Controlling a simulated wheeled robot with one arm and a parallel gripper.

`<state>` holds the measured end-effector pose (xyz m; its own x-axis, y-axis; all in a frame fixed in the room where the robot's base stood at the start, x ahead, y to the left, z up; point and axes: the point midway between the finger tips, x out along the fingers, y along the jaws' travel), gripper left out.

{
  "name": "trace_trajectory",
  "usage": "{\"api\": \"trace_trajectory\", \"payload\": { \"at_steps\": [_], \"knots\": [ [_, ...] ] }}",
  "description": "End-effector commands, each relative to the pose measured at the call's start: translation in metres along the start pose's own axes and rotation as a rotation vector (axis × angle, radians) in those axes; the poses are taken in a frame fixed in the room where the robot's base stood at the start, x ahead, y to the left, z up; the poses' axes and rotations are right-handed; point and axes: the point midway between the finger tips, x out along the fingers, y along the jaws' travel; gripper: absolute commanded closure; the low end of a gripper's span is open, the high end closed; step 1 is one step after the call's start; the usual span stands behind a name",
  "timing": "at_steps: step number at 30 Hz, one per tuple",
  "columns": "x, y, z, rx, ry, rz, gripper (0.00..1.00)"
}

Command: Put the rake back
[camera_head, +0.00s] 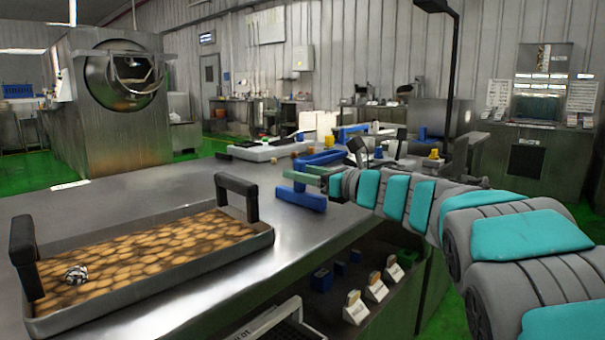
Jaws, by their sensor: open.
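My gripper (308,176) is at the end of my teal and grey arm, low over the far right part of the metal table. No rake is clearly recognisable in this view.
A grey tray (150,283) with black upright handles holds brown pieces and a small silver object (76,275) on the left of the metal table (185,185). Bare tabletop lies between the tray and my gripper. A shelf below holds labelled scoops (376,288).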

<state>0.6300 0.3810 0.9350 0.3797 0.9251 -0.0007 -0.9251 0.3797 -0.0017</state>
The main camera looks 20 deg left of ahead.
Motion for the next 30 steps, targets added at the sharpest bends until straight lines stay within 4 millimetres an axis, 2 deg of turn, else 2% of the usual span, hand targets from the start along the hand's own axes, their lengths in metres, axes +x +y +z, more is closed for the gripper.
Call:
{"api": "trace_trajectory", "payload": {
  "at_steps": [5,8,15,21,25,30],
  "knots": [
    [0.0,0.0,0.005,0.001,0.0,0.001,0.43],
    [-0.013,-0.001,0.002,-0.001,0.0,-0.004,0.43],
    [-0.064,-0.001,0.001,0.0,0.001,-0.005,0.43],
    [-0.098,0.0,0.003,-0.003,-0.001,-0.002,0.43],
    [-0.112,-0.001,0.003,-0.001,0.0,-0.001,0.43],
    [-0.119,0.0,0.002,0.001,0.001,-0.001,0.43]
  ]
}}
